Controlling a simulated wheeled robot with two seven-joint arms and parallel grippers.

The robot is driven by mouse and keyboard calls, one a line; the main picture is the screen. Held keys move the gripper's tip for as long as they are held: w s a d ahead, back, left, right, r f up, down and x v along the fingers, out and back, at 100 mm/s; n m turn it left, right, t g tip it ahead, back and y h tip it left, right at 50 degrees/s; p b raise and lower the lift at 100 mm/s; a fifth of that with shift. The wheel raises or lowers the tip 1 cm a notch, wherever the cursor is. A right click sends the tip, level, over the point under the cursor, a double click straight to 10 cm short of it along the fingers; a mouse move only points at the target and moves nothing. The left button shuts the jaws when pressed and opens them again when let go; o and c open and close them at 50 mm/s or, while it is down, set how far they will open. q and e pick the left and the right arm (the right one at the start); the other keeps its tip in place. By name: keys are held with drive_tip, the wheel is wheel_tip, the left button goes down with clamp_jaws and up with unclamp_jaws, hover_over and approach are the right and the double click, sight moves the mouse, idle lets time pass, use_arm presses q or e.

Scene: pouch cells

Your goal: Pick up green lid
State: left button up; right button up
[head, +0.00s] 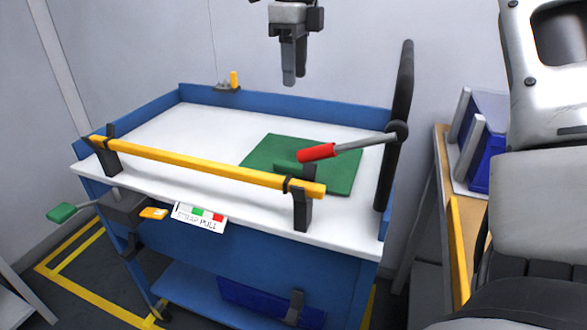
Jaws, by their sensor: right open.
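The green lid (345,178) is a flat square plate with a low raised bar near its middle. It lies on the right part of the white top of a blue cart. A red-handled lever passes in front of part of it. My right gripper (292,76) hangs at the top of the head view, fingers pointing down. It is open and empty, apart from the lid and above the far side of the cart. My left gripper is not in view.
A yellow bar (200,164) on black brackets spans the cart's near edge. The red grip (317,152) sits on a lever from a tall black post (395,130) at right. A small yellow piece (234,79) stands on the back rim. The white top (185,130) is clear at left.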

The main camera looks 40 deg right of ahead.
wheel_tip(320, 180, down, 4)
drive_tip(key=b, duration=0.5)
hover_over(293, 164)
wheel_tip(293, 164, down, 10)
drive_tip(key=shift+s+r, duration=0.15)
drive_tip(key=shift+r, duration=0.1)
drive_tip(key=shift+f, duration=0.65)
wheel_tip(293, 164, down, 4)
drive_tip(key=shift+f+b, duration=0.25)
drive_tip(key=shift+b, duration=0.4)
drive_tip(key=shift+f, duration=0.2)
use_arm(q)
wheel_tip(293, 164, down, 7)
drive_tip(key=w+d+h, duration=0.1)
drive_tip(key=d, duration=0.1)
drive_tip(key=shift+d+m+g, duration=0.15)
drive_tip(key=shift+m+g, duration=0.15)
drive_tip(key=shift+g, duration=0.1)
use_arm(e)
drive_tip(key=shift+r, duration=0.1)
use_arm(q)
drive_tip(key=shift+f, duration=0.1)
use_arm(e)
clamp_jaws()
